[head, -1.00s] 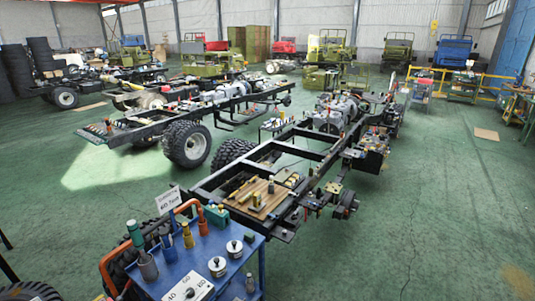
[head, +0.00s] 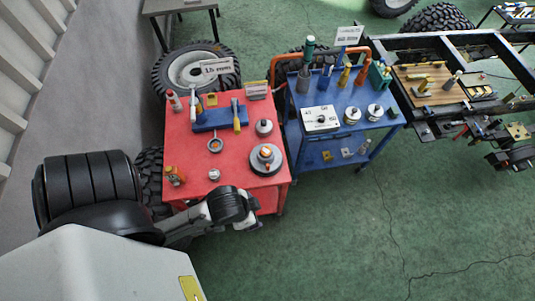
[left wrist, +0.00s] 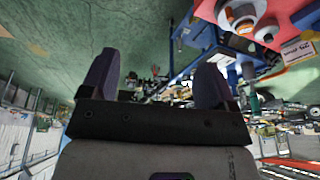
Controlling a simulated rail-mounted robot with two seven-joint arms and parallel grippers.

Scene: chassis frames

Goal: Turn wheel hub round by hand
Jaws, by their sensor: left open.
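A round grey flanged part with an orange centre (head: 266,159), which may be the wheel hub, lies at the front right of the red table (head: 200,157). It also appears at the top of the left wrist view (left wrist: 240,14). Another hub-like part (head: 512,158) is at the chassis end by the right edge of the head view. My left gripper (head: 250,222) is at the red table's front edge, just in front of the flanged part and apart from it. In the left wrist view its two dark fingers (left wrist: 157,85) are spread and empty. My right gripper is in no view.
The red table also holds a blue block (head: 219,118) and several small tools. A blue cart (head: 340,100) with a white box (head: 320,119) stands to its right, then a black chassis frame (head: 470,115). A tyre (head: 195,68) is behind. Green floor in front is clear.

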